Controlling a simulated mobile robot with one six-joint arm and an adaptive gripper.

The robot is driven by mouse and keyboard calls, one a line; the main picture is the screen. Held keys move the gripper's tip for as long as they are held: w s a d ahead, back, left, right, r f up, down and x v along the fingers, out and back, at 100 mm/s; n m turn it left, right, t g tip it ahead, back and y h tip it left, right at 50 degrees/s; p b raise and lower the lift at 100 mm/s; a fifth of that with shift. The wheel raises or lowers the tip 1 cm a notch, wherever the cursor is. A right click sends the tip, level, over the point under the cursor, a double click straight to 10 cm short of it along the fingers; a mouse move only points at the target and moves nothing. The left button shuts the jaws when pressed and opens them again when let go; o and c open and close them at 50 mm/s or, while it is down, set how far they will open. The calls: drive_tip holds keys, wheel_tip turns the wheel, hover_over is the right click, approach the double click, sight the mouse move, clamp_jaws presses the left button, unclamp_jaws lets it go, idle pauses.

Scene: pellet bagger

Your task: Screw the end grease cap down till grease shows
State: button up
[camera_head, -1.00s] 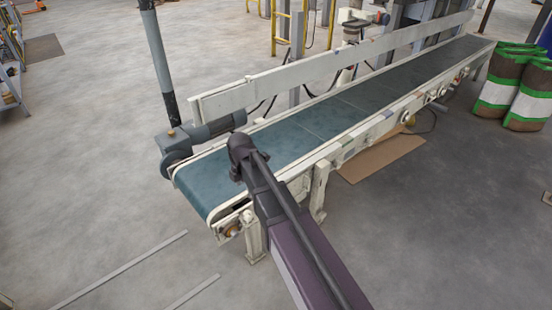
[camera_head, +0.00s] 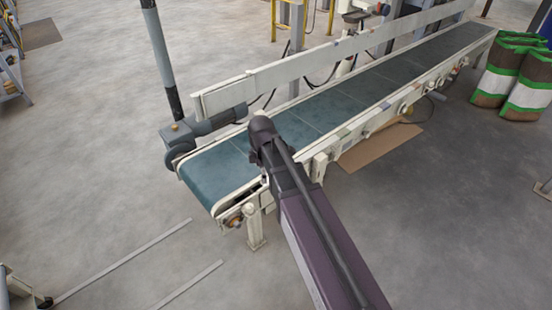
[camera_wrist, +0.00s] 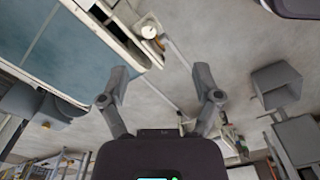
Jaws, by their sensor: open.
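The near end of the conveyor shows a brownish, brass-coloured round fitting (camera_head: 233,217) at its lower corner, on the frame side. It may be the end grease cap, but it is too small to tell its height or any grease. In the wrist view a pale round part (camera_wrist: 149,32) and a brownish bit sit at the conveyor's corner, beyond the fingers. My gripper (camera_wrist: 161,80) is open, with nothing between its fingers and grey floor behind them. It is apart from the fitting. In the head view my arm hides the gripper.
The blue belt (camera_head: 215,173) runs up to the right. Stacked bags (camera_head: 515,80) stand at the right. Pale strips (camera_head: 120,262) lie on clear floor before the conveyor end.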

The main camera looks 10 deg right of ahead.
drive_tip(key=s+d+r+m+p, duration=0.2)
drive_tip(key=d+r+m+p, duration=0.2)
drive_tip(key=r+p, duration=0.1)
drive_tip(key=shift+s+r+m, duration=0.15)
drive_tip(key=shift+r+m, duration=0.15)
drive_tip(key=shift+r, duration=0.15)
idle(0.5)
drive_tip(key=s+d+m, duration=0.8)
drive_tip(key=d+m, duration=0.2)
drive_tip(key=m, duration=0.4)
wheel_tip(320, 180, up, 17)
drive_tip(key=p, duration=1.7)
drive_tip(key=shift+a, duration=0.25)
drive_tip(key=c, duration=0.3)
drive_tip(key=shift+s, duration=0.2)
drive_tip(key=shift+c, duration=0.2)
